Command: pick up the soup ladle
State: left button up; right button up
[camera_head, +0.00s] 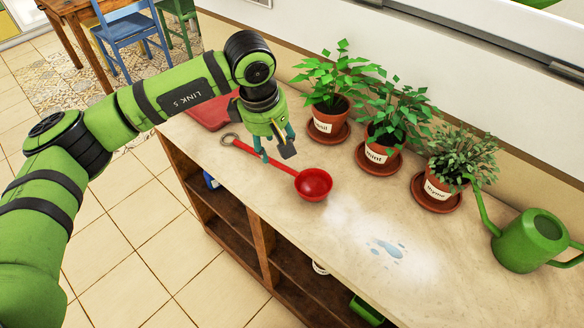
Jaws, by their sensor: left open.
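The red soup ladle (313,184) lies on the pale top of the shelving unit. Its round bowl points right and towards the front, and its handle runs back left to a metal ring at the end. My left gripper (275,154) is above the ladle's handle, pointing down with its fingers apart. It hides part of the handle, and I cannot tell whether a finger touches it. Nothing shows between the fingers. My right gripper is not in view.
Potted basil (329,115), mint (382,146) and thyme (438,187) stand on saucers along the back. A green watering can (522,243) is at the right. A red board (207,112) lies behind my left arm. A small puddle (387,249) lies right of the ladle.

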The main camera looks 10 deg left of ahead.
aim_at(270, 163)
pick_arm(q)
jog(key=f, duration=0.1)
jog(key=f+p, duration=0.1)
jog(key=f, duration=0.1)
jog(key=f+p, duration=0.1)
jog(key=f, duration=0.1)
jog(key=shift+w+f, duration=0.2)
jog(key=shift+w, duration=0.15)
jog(key=shift+f, duration=0.3)
grip_shut()
